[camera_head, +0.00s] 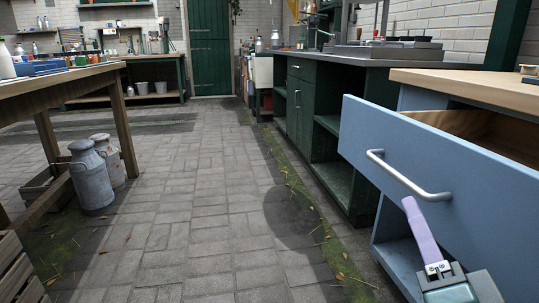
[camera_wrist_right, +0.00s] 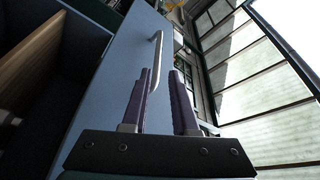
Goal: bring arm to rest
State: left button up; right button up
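My right gripper (camera_head: 411,206) comes in at the lower right of the head view, with one lilac finger showing, pointing up at the drawer front. In the right wrist view both dark purple fingers (camera_wrist_right: 160,73) stand apart with a gap between them. The blue drawer (camera_head: 460,175) is pulled out, and its silver bar handle (camera_head: 405,180) is close to the fingertips. The handle also shows in the right wrist view (camera_wrist_right: 155,60), beyond and partly behind the left finger. I cannot tell whether they touch. My left gripper is out of view.
A wooden counter top (camera_head: 480,88) lies over the open drawer at right. Dark green cabinets (camera_head: 305,105) stand behind it. A wooden table (camera_head: 60,80) is at left, with metal milk churns (camera_head: 91,178) beside it. The paved floor (camera_head: 190,200) between is clear.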

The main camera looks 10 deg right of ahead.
jog(key=s+a+r+n+g+y+p, duration=0.25)
jog(key=r+n+g+p, duration=0.2)
jog(key=r+p, duration=0.5)
jog(key=s+a+r+n+g+y+p, duration=0.3)
jog(key=r+n+p, duration=0.35)
jog(key=p, duration=0.55)
jog(key=s+d+r+n+g+p, duration=0.2)
jog(key=s+r+n+g+p, duration=0.5)
jog(key=s+r+p, duration=1.1)
notch_tip(320, 180, up, 36)
jog(key=w+m+g+p, duration=0.1)
jog(key=p, duration=3.5)
jog(key=shift+w+f+m, duration=0.15)
jog(key=shift+w+m, duration=0.15)
jog(key=shift+m, duration=0.1)
